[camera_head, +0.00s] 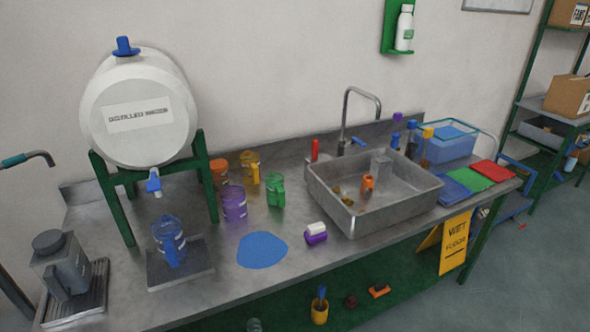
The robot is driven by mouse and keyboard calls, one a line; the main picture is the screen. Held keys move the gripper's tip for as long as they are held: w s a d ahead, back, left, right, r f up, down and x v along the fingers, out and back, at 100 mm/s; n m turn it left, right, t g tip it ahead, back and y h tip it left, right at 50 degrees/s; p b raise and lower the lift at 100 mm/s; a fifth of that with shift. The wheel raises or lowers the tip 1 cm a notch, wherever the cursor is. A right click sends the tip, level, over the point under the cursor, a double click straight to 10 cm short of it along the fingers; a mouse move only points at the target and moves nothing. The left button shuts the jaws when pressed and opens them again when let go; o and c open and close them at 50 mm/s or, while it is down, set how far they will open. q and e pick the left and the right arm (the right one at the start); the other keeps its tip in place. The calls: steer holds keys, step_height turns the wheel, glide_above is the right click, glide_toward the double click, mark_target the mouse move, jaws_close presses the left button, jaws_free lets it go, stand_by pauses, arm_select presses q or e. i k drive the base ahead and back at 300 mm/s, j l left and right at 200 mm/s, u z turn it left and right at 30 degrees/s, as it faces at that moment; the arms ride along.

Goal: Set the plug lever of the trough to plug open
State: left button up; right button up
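The trough (395,212) is a grey metal basin standing on the bench right of centre. A red upright handle (315,149) stands at its back left corner. A small blue handle (357,141) sits at the foot of the curved metal tap (347,112) behind the basin. Neither handle is labelled, so I cannot tell which one is the plug lever or how it is set. Inside the trough are an orange item (367,186), a grey block and some small brownish bits. The plug itself cannot be made out. Neither of my grippers is in view.
A white distilled water barrel (140,112) stands on a green frame at the left, above a blue jug (169,240). Coloured jugs stand left of the trough. A blue puddle-shaped patch (262,250) lies on the bench. Coloured boards (493,170) and a yellow wet floor sign (455,242) are at the right.

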mark_target(315, 142)
steer(key=i+j+z, duration=0.2)
steer(key=i, duration=0.5)
steer(key=l+u, duration=0.1)
steer(key=u, duration=0.25)
steer(key=l+u, duration=0.15)
steer(key=u, duration=0.2)
steer(key=i+l+u, duration=0.15)
steer(key=l+u, duration=0.35)
steer(key=l, duration=0.6)
steer(key=l+u, duration=0.5)
steer(key=l, duration=0.55)
